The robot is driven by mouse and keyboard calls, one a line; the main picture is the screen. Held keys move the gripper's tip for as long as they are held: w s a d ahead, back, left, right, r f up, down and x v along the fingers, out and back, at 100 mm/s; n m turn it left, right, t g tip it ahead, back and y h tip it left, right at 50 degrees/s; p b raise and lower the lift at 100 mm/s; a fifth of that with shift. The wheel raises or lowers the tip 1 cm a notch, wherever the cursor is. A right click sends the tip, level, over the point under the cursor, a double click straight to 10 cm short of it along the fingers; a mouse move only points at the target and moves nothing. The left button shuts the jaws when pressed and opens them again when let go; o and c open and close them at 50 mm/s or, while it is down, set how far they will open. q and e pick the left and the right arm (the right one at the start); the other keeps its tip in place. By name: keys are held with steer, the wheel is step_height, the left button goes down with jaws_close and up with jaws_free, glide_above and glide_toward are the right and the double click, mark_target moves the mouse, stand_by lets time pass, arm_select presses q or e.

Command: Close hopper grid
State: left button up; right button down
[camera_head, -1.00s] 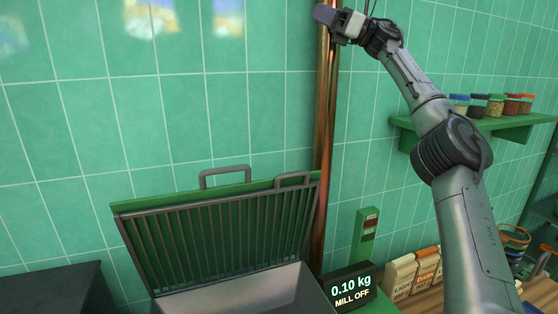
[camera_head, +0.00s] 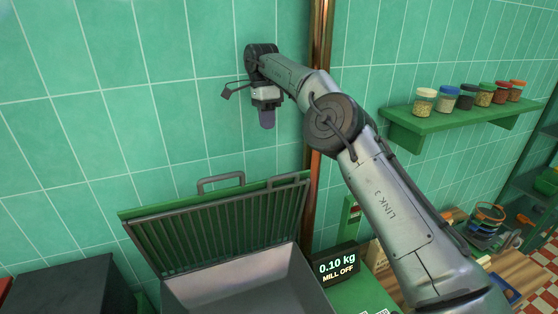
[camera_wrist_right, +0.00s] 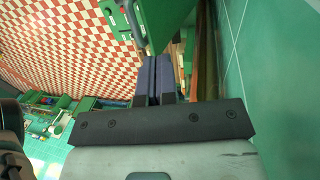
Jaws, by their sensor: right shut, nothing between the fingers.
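The hopper grid (camera_head: 225,232) is a barred grey panel with a green edge and grey handles on top. It stands raised and tilted back against the green tiled wall, above the open grey hopper (camera_head: 243,283). My right gripper (camera_head: 267,120) points down, above and behind the grid's top edge, apart from it. Its fingers are shut and empty. In the right wrist view the shut fingers (camera_wrist_right: 157,78) are in the middle, with the green back of the grid (camera_wrist_right: 165,22) and a grey handle (camera_wrist_right: 134,22) beyond them. My left gripper is not in view.
A copper pipe (camera_head: 318,100) runs up the wall just right of the grid. A display (camera_head: 337,266) reads 0.10 kg, MILL OFF. A green shelf (camera_head: 455,120) with several jars is at the right. A dark box (camera_head: 65,290) stands at lower left.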

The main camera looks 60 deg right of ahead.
steer(key=s+a+f, duration=0.1)
steer(key=f, duration=0.2)
steer(key=s+a+f, duration=0.1)
steer(key=s+f, duration=0.1)
steer(key=f, duration=0.2)
steer(key=s+a+f+b, duration=0.1)
steer(key=f, duration=0.3)
steer(key=shift+s+a, duration=0.15)
steer(key=shift+a, duration=0.1)
steer(key=shift+a+f, duration=0.1)
steer(key=shift+s, duration=0.1)
